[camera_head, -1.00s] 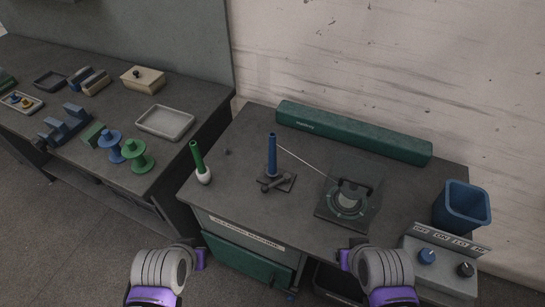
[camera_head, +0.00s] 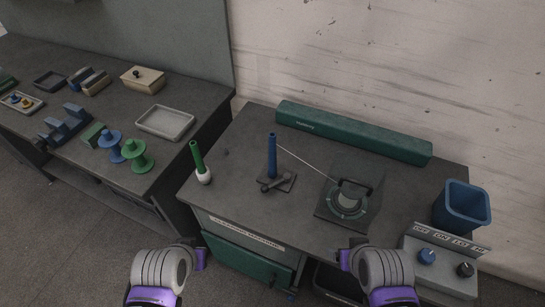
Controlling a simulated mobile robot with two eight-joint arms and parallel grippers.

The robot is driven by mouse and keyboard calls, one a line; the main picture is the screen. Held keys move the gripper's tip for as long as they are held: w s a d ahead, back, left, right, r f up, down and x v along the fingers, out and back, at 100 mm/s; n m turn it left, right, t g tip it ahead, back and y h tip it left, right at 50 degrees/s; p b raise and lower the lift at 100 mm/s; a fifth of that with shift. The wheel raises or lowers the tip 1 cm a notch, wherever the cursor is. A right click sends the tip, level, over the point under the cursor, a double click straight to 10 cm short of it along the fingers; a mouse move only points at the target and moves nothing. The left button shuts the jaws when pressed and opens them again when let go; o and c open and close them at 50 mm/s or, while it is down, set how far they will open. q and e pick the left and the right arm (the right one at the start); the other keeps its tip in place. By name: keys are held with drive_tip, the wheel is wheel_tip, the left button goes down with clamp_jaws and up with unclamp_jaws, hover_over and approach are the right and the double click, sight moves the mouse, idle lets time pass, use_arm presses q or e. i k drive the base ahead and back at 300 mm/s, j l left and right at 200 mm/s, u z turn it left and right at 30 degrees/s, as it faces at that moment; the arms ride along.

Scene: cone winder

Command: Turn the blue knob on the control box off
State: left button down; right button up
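The control box (camera_head: 440,271) is a grey box at the lower right with a label strip (camera_head: 446,238) along its back edge. The blue knob (camera_head: 427,257) sits on its top, left of a black knob (camera_head: 465,269). My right gripper (camera_head: 347,258) is left of the control box, in front of the table edge, and touches neither knob. My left gripper (camera_head: 199,257) is far to the left, in front of the table. The fingers of both grippers are seen from behind, so their opening is unclear.
A blue bin (camera_head: 462,208) stands behind the control box. A long green case (camera_head: 353,133) lies at the back. A side bench (camera_head: 60,60) holds spools and trays.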

sight(427, 257)
drive_tip(key=z, duration=2.05)
